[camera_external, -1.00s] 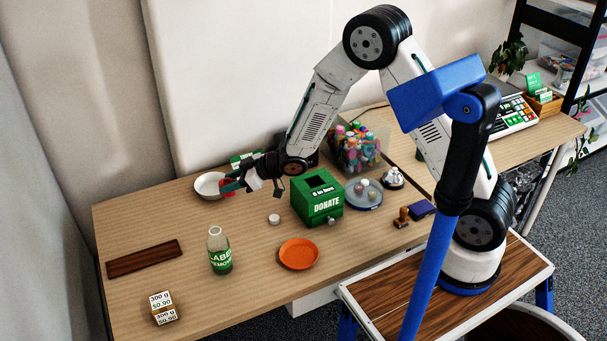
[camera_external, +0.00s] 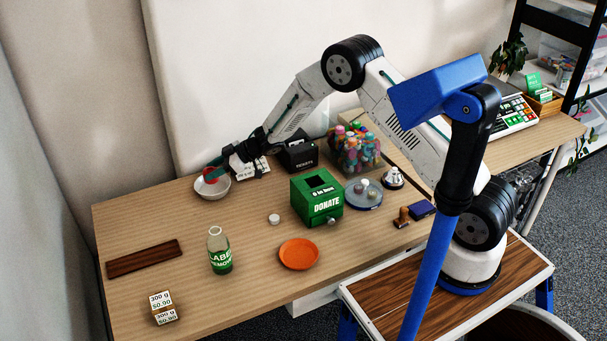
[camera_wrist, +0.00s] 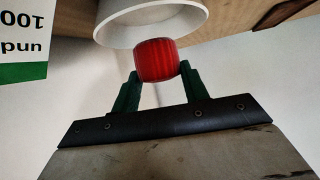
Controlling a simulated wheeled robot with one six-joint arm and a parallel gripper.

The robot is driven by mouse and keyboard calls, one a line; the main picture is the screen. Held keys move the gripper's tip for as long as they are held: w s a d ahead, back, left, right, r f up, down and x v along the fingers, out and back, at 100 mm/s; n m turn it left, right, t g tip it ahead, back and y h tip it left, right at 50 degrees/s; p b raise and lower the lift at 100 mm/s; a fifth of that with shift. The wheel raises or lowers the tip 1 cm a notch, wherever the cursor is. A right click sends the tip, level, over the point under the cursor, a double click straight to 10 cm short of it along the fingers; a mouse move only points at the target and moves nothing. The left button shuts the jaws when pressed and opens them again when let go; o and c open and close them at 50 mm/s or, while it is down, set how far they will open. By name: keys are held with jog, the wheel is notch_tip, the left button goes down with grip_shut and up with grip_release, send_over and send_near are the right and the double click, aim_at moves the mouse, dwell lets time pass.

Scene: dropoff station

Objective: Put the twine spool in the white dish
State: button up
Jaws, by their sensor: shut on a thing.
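The red twine spool (camera_wrist: 157,60) is gripped between the green fingers of my gripper (camera_wrist: 159,76) in the wrist view. My gripper (camera_external: 215,171) reaches in from the right, partly covering the spool. In the wrist view the white dish (camera_wrist: 115,32) lies behind the spool, which overlaps its rim. I cannot tell whether the spool touches the dish.
A white-and-green card (camera_wrist: 22,45) is beside the dish. A black box (camera_external: 298,154), green donation box (camera_external: 316,197) and jar of colourful items (camera_external: 355,150) stand to the right. A bottle (camera_external: 219,252) and orange dish (camera_external: 299,254) are nearer the front. Table left of the dish is clear.

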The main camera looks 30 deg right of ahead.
jog(key=shift+f, duration=1.8)
jog(key=shift+f, duration=0.1)
jog(key=o, duration=1)
jog(key=shift+c, duration=0.2)
jog(key=v, duration=1.2)
